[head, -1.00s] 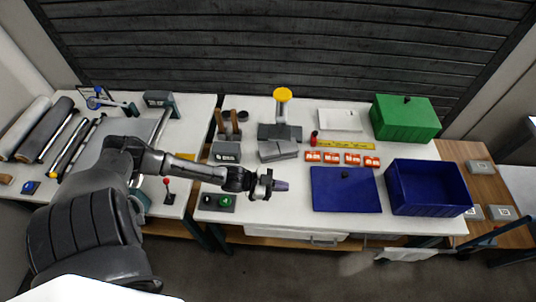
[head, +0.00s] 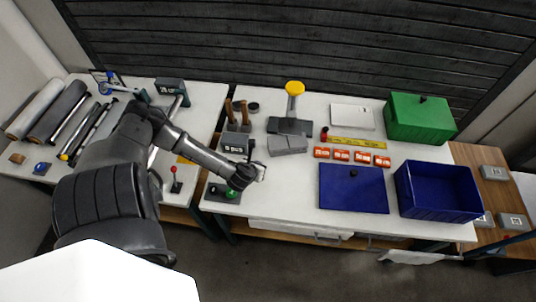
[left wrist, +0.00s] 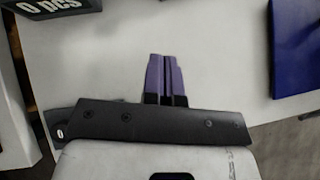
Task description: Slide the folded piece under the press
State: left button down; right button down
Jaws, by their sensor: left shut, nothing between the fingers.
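The press (head: 292,105) has a yellow round top on a grey post and a dark base, and stands at the back middle of the table. A grey folded piece (head: 288,144) lies at the front edge of the press base, in front of the post; I cannot tell whether they touch. My left gripper (head: 258,172) is left of and nearer than the folded piece, beside the counter box; its fingers are mostly hidden by the wrist. In the left wrist view its purple fingers (left wrist: 165,78) are together and empty over bare white table. My right gripper is not in view.
A button box (head: 224,193) with a green button is close under my left wrist. A counter box (head: 235,145) reads 0 pcs.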

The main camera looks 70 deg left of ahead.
aim_at(271, 150)
pick_arm(q)
jog(key=b+x, duration=0.1)
jog(key=x, duration=0.8)
jog(key=shift+w+a, duration=1.05)
jog(key=shift+w, duration=0.05)
jog(key=shift+w+a+f, duration=0.1)
jog(key=shift+w+a, duration=0.3)
jog(key=shift+w+a, duration=0.1)
jog(key=shift+w+a, duration=0.65)
jog(key=shift+w, duration=0.05)
